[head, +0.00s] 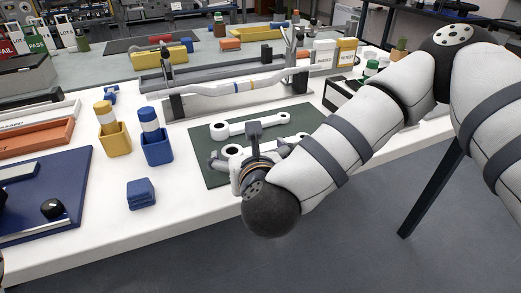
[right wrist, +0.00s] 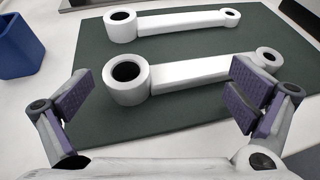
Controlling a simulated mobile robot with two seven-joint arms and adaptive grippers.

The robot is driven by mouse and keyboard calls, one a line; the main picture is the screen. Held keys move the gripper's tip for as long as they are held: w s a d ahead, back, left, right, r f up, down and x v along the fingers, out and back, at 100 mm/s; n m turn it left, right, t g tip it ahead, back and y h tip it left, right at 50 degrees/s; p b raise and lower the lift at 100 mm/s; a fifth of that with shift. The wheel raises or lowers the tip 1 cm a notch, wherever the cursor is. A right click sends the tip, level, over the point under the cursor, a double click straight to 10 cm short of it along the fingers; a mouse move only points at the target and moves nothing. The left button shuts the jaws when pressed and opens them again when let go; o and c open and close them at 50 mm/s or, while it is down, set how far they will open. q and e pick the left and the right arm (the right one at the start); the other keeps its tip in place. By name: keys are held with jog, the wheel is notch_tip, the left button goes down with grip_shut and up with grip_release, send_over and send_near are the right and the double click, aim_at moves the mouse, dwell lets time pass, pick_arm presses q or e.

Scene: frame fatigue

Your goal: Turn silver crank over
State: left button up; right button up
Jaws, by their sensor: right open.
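Two pale silver-white cranks lie flat on a dark green mat (head: 210,172). Each has a thick ring at one end and a smaller ring at the other. The far crank (head: 248,126) is fully visible and also shows in the right wrist view (right wrist: 170,22). The near crank (right wrist: 190,74) is partly hidden behind my right gripper in the head view. My right gripper (head: 256,150) is open and low over the near side of the mat. In the right wrist view its spread fingers (right wrist: 165,105) stand on either side of the near crank, with nothing gripped. My left gripper is out of view.
A blue bin (head: 157,148) and a yellow bin (head: 115,140) hold bottles left of the mat. A blue block (head: 141,194) lies in front. A fixture with a long bar (head: 215,90) stands behind the mat. Bare white table lies between block and mat.

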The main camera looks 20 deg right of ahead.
jog(key=shift+w, duration=0.2)
jog(key=shift+s, duration=0.1)
grip_shut()
